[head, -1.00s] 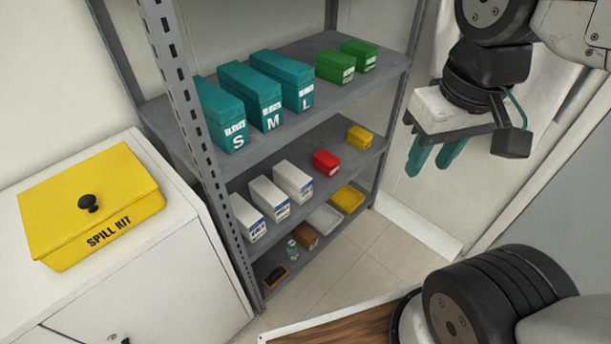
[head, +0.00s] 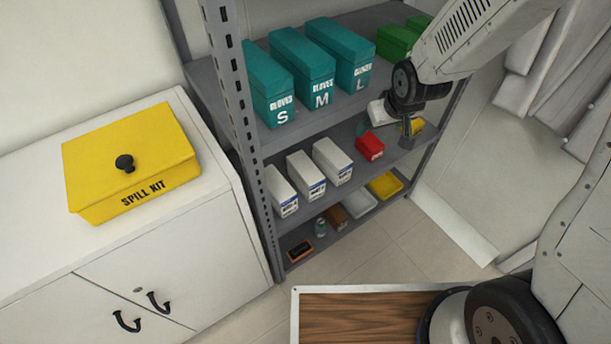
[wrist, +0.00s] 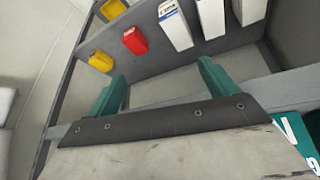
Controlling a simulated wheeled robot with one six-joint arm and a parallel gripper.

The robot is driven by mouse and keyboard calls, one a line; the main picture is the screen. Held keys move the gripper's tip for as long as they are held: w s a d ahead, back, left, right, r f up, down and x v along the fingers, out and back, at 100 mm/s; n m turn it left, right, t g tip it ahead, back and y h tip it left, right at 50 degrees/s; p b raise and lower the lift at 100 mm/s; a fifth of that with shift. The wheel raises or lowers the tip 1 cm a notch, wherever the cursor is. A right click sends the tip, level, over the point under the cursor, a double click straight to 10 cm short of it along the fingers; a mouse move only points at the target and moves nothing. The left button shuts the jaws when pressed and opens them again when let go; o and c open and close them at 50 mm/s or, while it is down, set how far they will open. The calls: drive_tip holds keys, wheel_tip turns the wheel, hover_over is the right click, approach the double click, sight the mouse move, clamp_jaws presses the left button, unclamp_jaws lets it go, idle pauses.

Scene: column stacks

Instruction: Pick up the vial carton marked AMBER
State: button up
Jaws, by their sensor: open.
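Several small cartons sit on the middle shelf; no lettering on them is legible, so I cannot tell which is AMBER. In the head view, three white cartons with blue-edged labels are the left carton (head: 281,191), the middle carton (head: 306,175) and the right carton (head: 332,161). A red carton (head: 370,146) and a partly hidden yellow carton (head: 416,126) stand to their right. The wrist view also shows the red carton (wrist: 135,40) and white cartons (wrist: 174,24). My gripper (wrist: 163,80) is open and empty, its teal fingers apart from the cartons.
Teal glove boxes (head: 273,88) and green boxes (head: 396,42) occupy the top shelf. The lower shelf holds a yellow tray (head: 385,185), a white tray (head: 357,202) and small items. A yellow spill kit (head: 125,165) stands on the cabinet at left. A grey post (head: 232,90) flanks the shelves.

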drive_tip(key=w+a+f+n+t+y, duration=0.15)
drive_tip(key=a+f, duration=0.25)
drive_tip(key=f, duration=0.4)
drive_tip(key=w+a+f+n+t+y, duration=0.1)
drive_tip(key=w+a+f+t, duration=0.2)
drive_tip(key=f, duration=0.6)
drive_tip(key=t+y, duration=0.2)
drive_tip(key=y, duration=0.2)
approach(308, 169)
drive_tip(key=w, duration=0.1)
drive_tip(key=shift+n, duration=0.25)
drive_tip(key=x, duration=0.8)
drive_tip(key=shift+s+a+f, duration=0.15)
drive_tip(key=shift+a+f, duration=0.05)
drive_tip(key=shift+a, duration=0.15)
drive_tip(key=c, duration=1.7)
drive_tip(key=shift+c, duration=0.7)
drive_tip(key=shift+r, duration=0.15)
